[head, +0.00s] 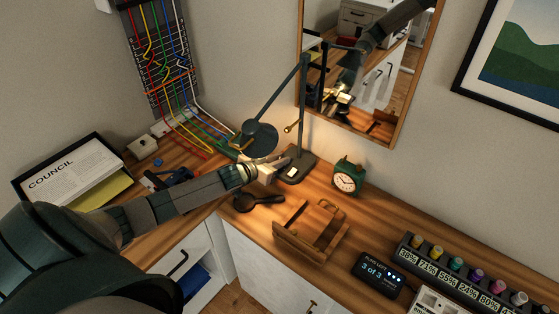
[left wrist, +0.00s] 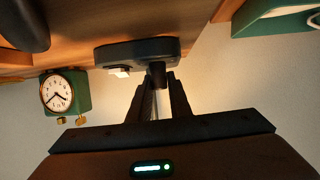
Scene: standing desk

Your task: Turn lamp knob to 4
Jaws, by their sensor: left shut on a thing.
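The dark desk lamp (head: 302,100) stands at the back of the desk, its round head tilted to the left over cables. Its flat base (head: 295,177) carries a small white piece, and the base (left wrist: 137,52) also shows in the left wrist view, upside down. My left gripper (head: 283,161) reaches the lamp just above the base. In the left wrist view its fingers (left wrist: 158,85) are closed around a dark short cylinder, which looks like the lamp knob (left wrist: 156,71). The knob's setting and marks are not readable. My right gripper is not in view.
A green clock (head: 347,177) stands right of the lamp. A magnifying glass (head: 245,203) and a wooden holder (head: 311,232) lie in front. A mirror (head: 365,70) hangs behind.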

